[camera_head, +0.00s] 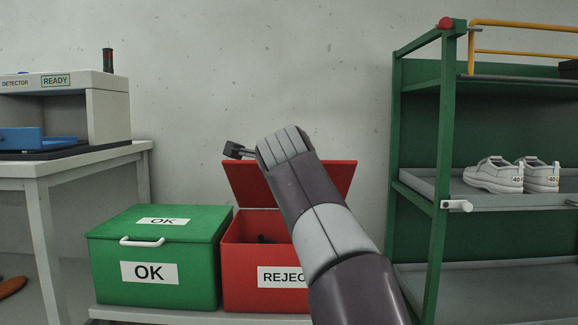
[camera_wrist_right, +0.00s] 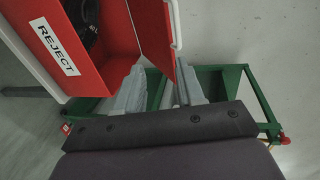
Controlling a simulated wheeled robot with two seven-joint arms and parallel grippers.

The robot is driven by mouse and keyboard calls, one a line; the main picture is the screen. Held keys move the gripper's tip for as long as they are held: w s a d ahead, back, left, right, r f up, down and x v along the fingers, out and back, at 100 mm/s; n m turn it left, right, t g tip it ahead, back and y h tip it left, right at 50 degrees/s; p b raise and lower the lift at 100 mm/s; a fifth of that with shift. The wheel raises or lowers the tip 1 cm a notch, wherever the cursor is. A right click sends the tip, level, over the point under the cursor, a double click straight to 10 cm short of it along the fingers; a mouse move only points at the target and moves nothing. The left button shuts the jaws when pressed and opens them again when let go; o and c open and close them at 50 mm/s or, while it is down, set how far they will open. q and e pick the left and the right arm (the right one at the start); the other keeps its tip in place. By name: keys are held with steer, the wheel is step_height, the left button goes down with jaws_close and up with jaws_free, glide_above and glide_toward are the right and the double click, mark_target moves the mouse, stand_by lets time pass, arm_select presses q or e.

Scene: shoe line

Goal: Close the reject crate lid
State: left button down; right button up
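The red reject crate (camera_head: 240,262) stands open on a low bench; its REJECT label is partly covered by my right arm. Its red lid (camera_head: 240,185) is raised at the back, leaning upright. In the right wrist view the crate (camera_wrist_right: 95,72) shows at upper left and the lid (camera_wrist_right: 152,35) beside it, with a white handle on its outer side. My right gripper (camera_head: 236,150) is at the lid's upper left edge. In the wrist view its fingers (camera_wrist_right: 160,88) are apart, with the lid's edge appearing between them; contact cannot be told. My left gripper is out of view.
A closed green OK crate (camera_head: 160,255) stands directly left of the reject crate. A green shelf rack (camera_head: 440,150) with white shoes (camera_head: 510,175) is at right. A detector table (camera_head: 75,165) is at left. A dark object (camera_wrist_right: 82,25) lies inside the reject crate.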

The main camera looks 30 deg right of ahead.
steer(key=p+v, duration=0.1)
steer(key=v, duration=1.1)
steer(key=shift+s+a, duration=0.15)
steer(key=shift+s, duration=0.05)
